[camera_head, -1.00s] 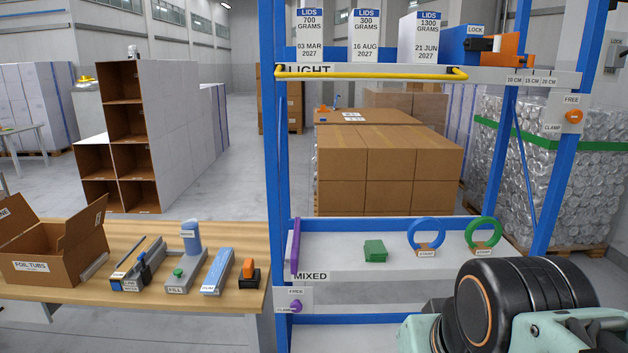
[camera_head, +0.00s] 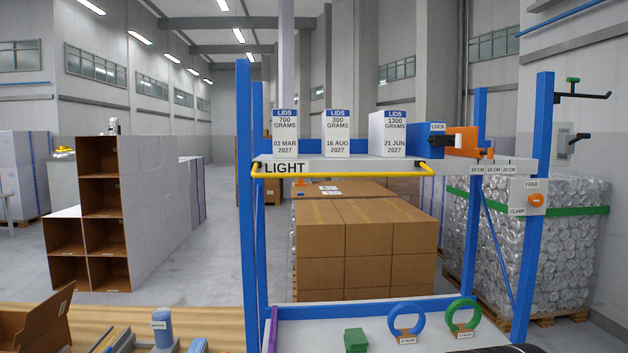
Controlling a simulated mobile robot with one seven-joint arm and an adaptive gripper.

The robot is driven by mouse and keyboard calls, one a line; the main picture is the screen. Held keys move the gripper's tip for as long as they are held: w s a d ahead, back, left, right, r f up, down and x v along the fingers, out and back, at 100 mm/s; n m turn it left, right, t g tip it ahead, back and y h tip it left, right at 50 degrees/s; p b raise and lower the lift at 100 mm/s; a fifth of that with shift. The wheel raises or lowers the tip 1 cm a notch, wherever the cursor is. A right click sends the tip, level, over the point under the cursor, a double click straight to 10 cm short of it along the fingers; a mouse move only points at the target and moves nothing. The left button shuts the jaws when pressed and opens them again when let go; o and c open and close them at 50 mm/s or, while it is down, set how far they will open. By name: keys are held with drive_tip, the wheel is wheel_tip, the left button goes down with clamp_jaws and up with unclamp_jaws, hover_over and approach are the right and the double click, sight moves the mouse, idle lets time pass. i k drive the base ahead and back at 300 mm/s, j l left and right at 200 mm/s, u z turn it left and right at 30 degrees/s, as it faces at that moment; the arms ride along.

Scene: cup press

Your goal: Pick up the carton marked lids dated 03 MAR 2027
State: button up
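The carton marked LIDS, 700 grams, 03 MAR 2027 (camera_head: 285,135) stands upright on the upper shelf marked LIGHT (camera_head: 325,170), at its left end. It is white with a blue top band. To its right stand a 300 gram lids carton dated 16 AUG 2027 (camera_head: 337,135) and a 1300 gram lids carton dated 21 JUN 2027 (camera_head: 394,137), with gaps between them. My gripper is not visible. Only a dark sliver, perhaps of my arm, shows at the bottom right edge.
A yellow bar (camera_head: 340,174) runs along the shelf's front edge. Blue posts (camera_head: 246,220) frame the rack. A blue and orange lock device (camera_head: 455,141) sits right of the cartons. Below are a green block (camera_head: 356,340), a blue ring (camera_head: 405,320) and a green ring (camera_head: 462,314).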

sight(285, 120)
drive_tip(key=i+l+u, duration=0.25)
drive_tip(key=l+u, duration=0.25)
drive_tip(key=l, duration=0.2)
drive_tip(key=i+l+u, duration=0.25)
drive_tip(key=l, duration=0.15)
drive_tip(key=l+u, duration=0.25)
drive_tip(key=l, duration=0.15)
drive_tip(key=j+z, duration=0.1)
drive_tip(key=z, duration=0.55)
drive_tip(key=j+z, duration=0.3)
drive_tip(key=z, duration=0.15)
drive_tip(key=j+z, duration=0.25)
drive_tip(key=z, duration=0.2)
drive_tip(key=k+j+z, duration=0.2)
drive_tip(key=j, duration=0.15)
drive_tip(key=k+j+z, duration=0.2)
drive_tip(key=j, duration=0.15)
drive_tip(key=k+j+z, duration=0.1)
drive_tip(key=j, duration=0.25)
drive_tip(key=k+j, duration=0.15)
drive_tip(key=j, duration=0.2)
drive_tip(key=z, duration=0.05)
